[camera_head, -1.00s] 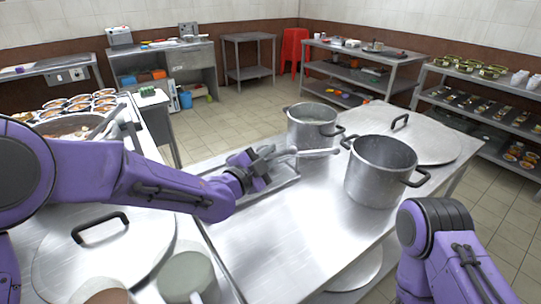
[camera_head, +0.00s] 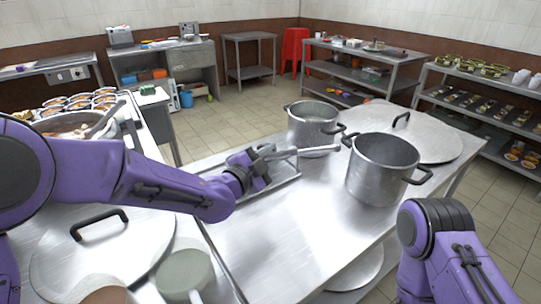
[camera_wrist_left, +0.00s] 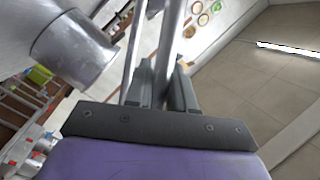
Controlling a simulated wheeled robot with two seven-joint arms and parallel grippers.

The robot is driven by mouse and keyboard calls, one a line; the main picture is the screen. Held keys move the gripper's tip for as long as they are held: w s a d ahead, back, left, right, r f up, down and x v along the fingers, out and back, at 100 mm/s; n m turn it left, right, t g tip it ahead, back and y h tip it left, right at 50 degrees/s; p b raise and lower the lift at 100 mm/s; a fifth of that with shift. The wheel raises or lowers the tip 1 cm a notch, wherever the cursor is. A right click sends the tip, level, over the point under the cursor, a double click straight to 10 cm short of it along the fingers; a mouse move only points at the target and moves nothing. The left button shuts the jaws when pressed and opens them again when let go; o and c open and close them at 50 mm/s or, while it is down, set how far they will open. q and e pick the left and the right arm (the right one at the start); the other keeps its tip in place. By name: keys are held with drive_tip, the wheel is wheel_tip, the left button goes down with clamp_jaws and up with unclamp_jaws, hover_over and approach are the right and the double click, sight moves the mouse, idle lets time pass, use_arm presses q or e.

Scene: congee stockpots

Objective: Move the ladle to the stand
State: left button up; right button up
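My left gripper (camera_head: 264,160) is over the steel table, closed around the ladle's metal handle (camera_head: 312,151). The handle sticks out to the right, in front of the smaller pot. In the left wrist view the ladle's rod (camera_wrist_left: 171,45) runs between the fingers of the left gripper (camera_wrist_left: 164,75). The ladle's bowl cannot be made out. A shallow metal tray (camera_head: 284,181), perhaps the stand, lies on the table below the gripper, partly hidden by my arm. My right arm shows at the lower right, but its gripper is out of view.
A smaller pot (camera_head: 313,128) stands behind the handle, and a larger open pot (camera_head: 381,172) stands to the right. A big lid (camera_head: 436,143) lies behind them. Another lid (camera_head: 103,250) lies at the lower left. The table's front middle (camera_head: 275,245) is clear.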

use_arm(q)
drive_tip(key=o, duration=0.4)
drive_tip(key=s+r+p, duration=0.1)
drive_tip(key=s+r, duration=0.5)
drive_tip(key=s, duration=0.1)
drive_tip(key=s+r+p, duration=0.1)
drive_tip(key=s+r, duration=0.6)
drive_tip(key=shift+p, duration=0.3)
